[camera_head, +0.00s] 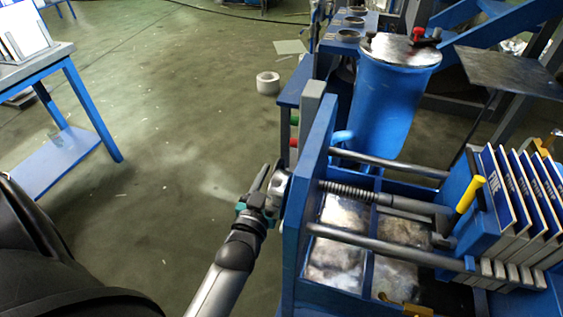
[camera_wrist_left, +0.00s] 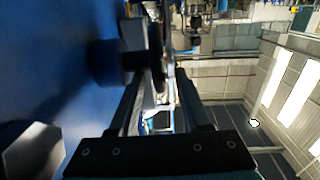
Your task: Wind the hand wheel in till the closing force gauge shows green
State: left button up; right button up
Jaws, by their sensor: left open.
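The hand wheel (camera_head: 281,184) is a small grey wheel on the outer side of the blue end plate (camera_head: 312,190), partly hidden by my left gripper. A threaded spindle (camera_head: 350,192) runs from the plate to the right. My left gripper (camera_head: 267,180) is open at the wheel. In the left wrist view, its two dark fingers (camera_wrist_left: 160,90) point towards a grey and dark round part (camera_wrist_left: 140,50) beside a blue surface. I cannot tell whether the fingers touch it. No dial of the closing force gauge can be made out. My right gripper is not in view.
A stack of blue-and-white plates (camera_head: 520,190) and a yellow handle (camera_head: 470,194) are on the right of the frame. A blue vessel (camera_head: 393,105) stands behind it. A blue table (camera_head: 60,60) is at the upper left. The floor between is mostly clear.

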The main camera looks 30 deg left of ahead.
aim_at(281, 160)
pick_arm(q)
jog(key=b+x, duration=0.1)
jog(key=x, duration=0.2)
jog(key=shift+w+a, duration=0.1)
jog(key=shift+w, duration=0.2)
jog(key=shift+b+x, duration=0.3)
jog(key=shift+x, duration=0.75)
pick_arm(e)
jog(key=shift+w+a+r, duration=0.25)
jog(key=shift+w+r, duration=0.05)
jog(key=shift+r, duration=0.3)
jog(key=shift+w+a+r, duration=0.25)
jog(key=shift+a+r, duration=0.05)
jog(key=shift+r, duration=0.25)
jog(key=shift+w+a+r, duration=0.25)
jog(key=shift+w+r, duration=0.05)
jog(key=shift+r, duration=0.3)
pick_arm(q)
grip_shut()
